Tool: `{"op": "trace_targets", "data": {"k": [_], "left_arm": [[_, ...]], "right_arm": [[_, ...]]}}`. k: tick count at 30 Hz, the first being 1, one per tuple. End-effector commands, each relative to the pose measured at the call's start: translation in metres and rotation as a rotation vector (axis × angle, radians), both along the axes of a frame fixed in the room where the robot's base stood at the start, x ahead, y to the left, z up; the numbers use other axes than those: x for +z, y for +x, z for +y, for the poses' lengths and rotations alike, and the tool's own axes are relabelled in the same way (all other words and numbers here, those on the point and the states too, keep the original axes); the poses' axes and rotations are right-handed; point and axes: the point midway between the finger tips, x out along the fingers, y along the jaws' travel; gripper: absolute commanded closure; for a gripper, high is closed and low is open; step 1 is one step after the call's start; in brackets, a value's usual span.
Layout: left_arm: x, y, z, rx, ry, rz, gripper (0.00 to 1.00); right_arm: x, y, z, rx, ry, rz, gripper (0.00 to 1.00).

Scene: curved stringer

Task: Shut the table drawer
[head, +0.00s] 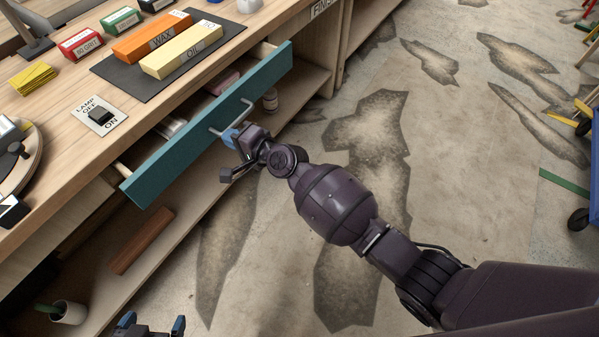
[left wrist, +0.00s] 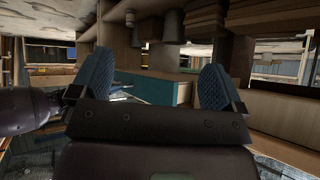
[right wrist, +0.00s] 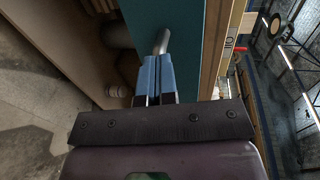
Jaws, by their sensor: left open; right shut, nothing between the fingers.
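The table drawer (head: 215,125) has a teal front with a grey bar handle (head: 232,117). It stands part way out from under the wooden tabletop, with a pink item and other small things inside. My right gripper (head: 231,137) is at the drawer front beside the handle. In the right wrist view its blue fingers (right wrist: 156,77) are together and empty, close to the handle (right wrist: 162,40); I cannot tell whether they touch it. My left gripper (head: 150,328) is low at the bottom edge, away from the drawer. In the left wrist view its blue fingers (left wrist: 153,85) are spread with nothing between them.
The tabletop holds a lamp switch plate (head: 100,116), a dark mat with wax (head: 152,37) and oil (head: 182,50) blocks, and several small boxes. A lower shelf holds a brown wood block (head: 141,241) and a white cup (head: 68,312). The stained floor to the right is mostly clear.

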Motion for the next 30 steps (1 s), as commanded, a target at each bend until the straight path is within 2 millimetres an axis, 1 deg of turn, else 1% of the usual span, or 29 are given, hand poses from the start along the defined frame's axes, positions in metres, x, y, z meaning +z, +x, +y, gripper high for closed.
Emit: {"op": "trace_targets", "data": {"k": [1,6,9,13,19,24,30], "left_arm": [[-0.006,-0.001,0.001,-0.002,0.003,0.011,0.06],[-0.008,0.001,0.001,-0.018,0.018,0.005,0.06],[-0.008,0.002,0.0,-0.026,0.022,-0.005,0.06],[-0.007,0.003,-0.002,-0.036,0.029,-0.011,0.06],[-0.005,0.008,-0.004,-0.048,0.035,-0.024,0.06],[-0.001,0.014,-0.006,-0.052,0.036,-0.039,0.06],[-0.002,0.014,-0.006,-0.052,0.036,-0.038,0.06]], "right_arm": [[-0.007,0.006,0.01,0.001,0.002,0.009,1.0],[-0.007,0.025,0.036,0.001,0.001,0.01,1.0],[-0.007,0.035,0.048,0.001,0.001,0.01,1.0],[-0.005,0.046,0.06,0.001,0.0,0.007,1.0],[-0.003,0.054,0.07,0.001,0.0,0.003,1.0],[0.0,0.057,0.073,-0.001,0.0,0.0,1.0],[0.003,0.058,0.073,-0.002,0.002,-0.004,1.0]]}}
